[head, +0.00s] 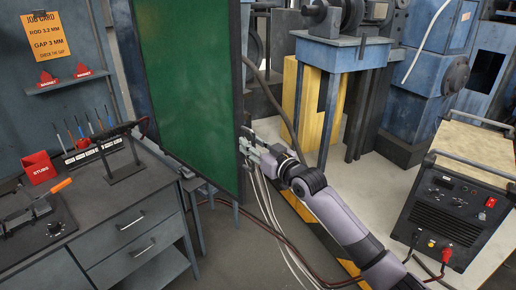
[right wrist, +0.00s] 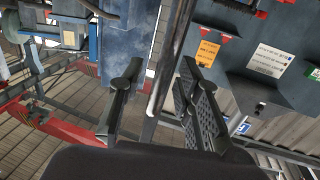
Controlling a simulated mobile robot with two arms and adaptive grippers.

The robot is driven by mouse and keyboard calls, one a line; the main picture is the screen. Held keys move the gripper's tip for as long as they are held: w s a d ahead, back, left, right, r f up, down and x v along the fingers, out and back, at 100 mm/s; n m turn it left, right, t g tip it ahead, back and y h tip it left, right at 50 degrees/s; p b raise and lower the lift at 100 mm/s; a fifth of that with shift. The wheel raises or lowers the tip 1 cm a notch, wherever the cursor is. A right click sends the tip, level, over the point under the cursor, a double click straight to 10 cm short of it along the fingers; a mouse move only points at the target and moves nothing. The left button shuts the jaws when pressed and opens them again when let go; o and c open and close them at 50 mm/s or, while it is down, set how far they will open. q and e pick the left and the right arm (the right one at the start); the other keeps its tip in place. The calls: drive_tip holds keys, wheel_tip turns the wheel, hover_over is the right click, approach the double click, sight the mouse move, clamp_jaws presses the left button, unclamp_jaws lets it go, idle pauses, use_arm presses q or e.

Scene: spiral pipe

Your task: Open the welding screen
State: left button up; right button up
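The welding screen (head: 195,85) is a tall green panel in a dark frame, standing left of centre in the head view. A small light fitting, which may be its handle, is at its right edge. My right gripper (head: 252,148) reaches that edge from the right. In the right wrist view my right gripper (right wrist: 160,100) has its fingers apart, with a dark bar (right wrist: 168,65) running between them. The bar looks like the screen's edge or handle; I cannot tell which, or whether the fingers touch it. My left gripper is in neither view.
A grey workbench (head: 115,205) with drawers stands left of the screen, holding a red stubs box (head: 39,167) and tools. A black welding machine (head: 455,215) is at the right. A blue stand (head: 340,55) and yellow block are behind my right arm. Cables hang below the gripper.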

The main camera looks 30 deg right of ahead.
drive_tip(key=s+d, duration=0.2)
drive_tip(key=s, duration=0.9)
drive_tip(key=shift+s, duration=0.4)
drive_tip(key=shift+f, duration=0.1)
